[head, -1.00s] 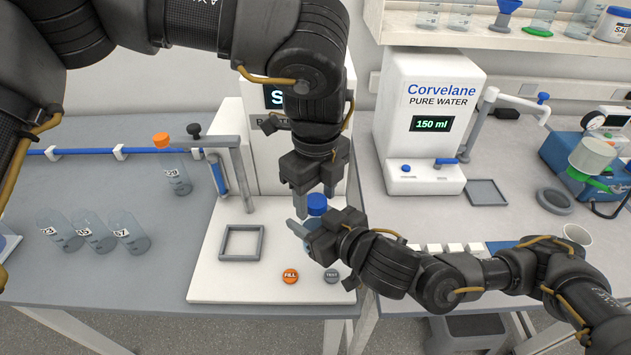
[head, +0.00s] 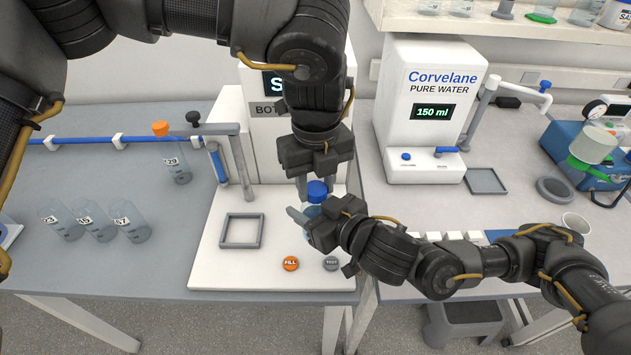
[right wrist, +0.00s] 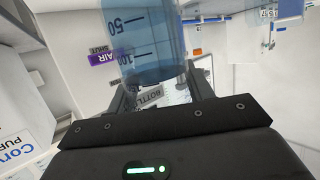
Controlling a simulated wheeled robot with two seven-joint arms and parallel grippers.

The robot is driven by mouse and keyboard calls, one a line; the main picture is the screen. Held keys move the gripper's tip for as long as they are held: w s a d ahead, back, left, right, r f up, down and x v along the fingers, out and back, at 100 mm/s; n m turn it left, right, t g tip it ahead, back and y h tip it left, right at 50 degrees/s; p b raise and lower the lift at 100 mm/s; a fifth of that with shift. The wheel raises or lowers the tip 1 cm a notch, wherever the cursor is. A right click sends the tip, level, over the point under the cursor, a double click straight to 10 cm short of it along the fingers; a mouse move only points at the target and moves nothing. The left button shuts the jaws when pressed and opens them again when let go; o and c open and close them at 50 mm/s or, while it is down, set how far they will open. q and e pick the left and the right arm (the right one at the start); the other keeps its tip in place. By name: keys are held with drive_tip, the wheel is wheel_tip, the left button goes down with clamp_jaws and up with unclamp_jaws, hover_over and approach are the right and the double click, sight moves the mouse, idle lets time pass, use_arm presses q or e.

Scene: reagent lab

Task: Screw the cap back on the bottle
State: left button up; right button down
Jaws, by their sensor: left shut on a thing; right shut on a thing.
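A blue cap (head: 317,189) shows between the fingers of my left gripper (head: 318,184), which points down and is shut on it. My right gripper (head: 316,216) comes in from the right and is shut on a clear bluish bottle (head: 312,211) just below the cap. In the right wrist view the bottle (right wrist: 150,45), with 50 and 100 marks, stands between the right fingers. The cap is directly over the bottle's top. The fingers hide the neck, so I cannot tell whether cap and thread are engaged.
Below is a white station base (head: 225,270) with a grey square frame (head: 242,231), an orange FILL button (head: 290,263) and a grey TEST button (head: 331,263). A water dispenser (head: 425,120) stands right.

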use_arm(q)
drive_tip(key=shift+m, duration=1.1)
drive_tip(key=o, duration=1.1)
drive_tip(key=shift+r, duration=2.3)
drive_tip(key=o, duration=0.5)
drive_tip(key=shift+o, duration=0.2)
